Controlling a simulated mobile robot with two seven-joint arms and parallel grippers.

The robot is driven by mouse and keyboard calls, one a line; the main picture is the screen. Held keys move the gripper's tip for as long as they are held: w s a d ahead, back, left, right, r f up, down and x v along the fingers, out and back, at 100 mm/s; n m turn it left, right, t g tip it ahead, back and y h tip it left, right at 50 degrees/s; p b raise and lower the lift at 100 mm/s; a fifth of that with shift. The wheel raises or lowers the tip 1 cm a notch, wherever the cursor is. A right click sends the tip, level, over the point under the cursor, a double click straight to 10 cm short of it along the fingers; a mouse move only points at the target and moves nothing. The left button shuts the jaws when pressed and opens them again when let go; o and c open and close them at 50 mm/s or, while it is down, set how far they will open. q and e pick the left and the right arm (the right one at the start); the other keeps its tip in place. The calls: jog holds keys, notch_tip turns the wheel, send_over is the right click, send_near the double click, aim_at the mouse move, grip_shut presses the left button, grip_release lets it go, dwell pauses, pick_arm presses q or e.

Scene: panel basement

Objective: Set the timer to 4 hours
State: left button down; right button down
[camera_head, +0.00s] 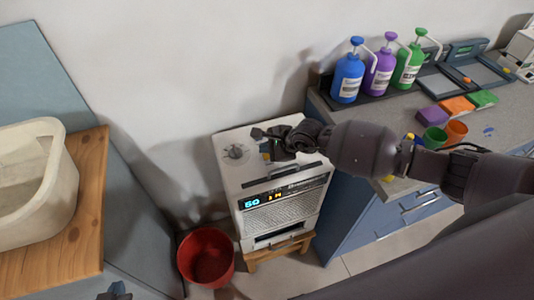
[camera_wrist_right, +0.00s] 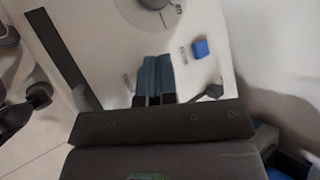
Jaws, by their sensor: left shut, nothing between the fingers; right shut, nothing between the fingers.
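The timer is on a white appliance (camera_head: 229,178) with a grey round dial (camera_head: 236,153) on its top. Its front display (camera_head: 252,202) shows a cyan "50" and small yellow marks too small to read. My right gripper (camera_head: 266,151) is shut and empty over the top, to the right of the dial. In the right wrist view, its shut blue-grey fingers (camera_wrist_right: 155,78) point toward the dial (camera_wrist_right: 153,4), which is partly cut off. A small blue square (camera_wrist_right: 201,48) lies right of the fingers. My left gripper (camera_head: 116,291) is shut, low at the bottom edge, far from the appliance.
A red bucket (camera_head: 206,258) stands on the floor left of the appliance, which sits on a wooden stool (camera_head: 262,256). A counter at right holds blue (camera_head: 347,78), purple and green bottles, sponges and cups. A pale basin (camera_head: 30,180) sits on wood at left.

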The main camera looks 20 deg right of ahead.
aim_at(267, 157)
dwell(0.3)
jog(key=shift+r, duration=0.2)
jog(key=shift+r+p, duration=0.55)
jog(key=shift+r, duration=0.1)
jog(key=shift+r+p, duration=1.25)
jog(key=shift+r, duration=0.5)
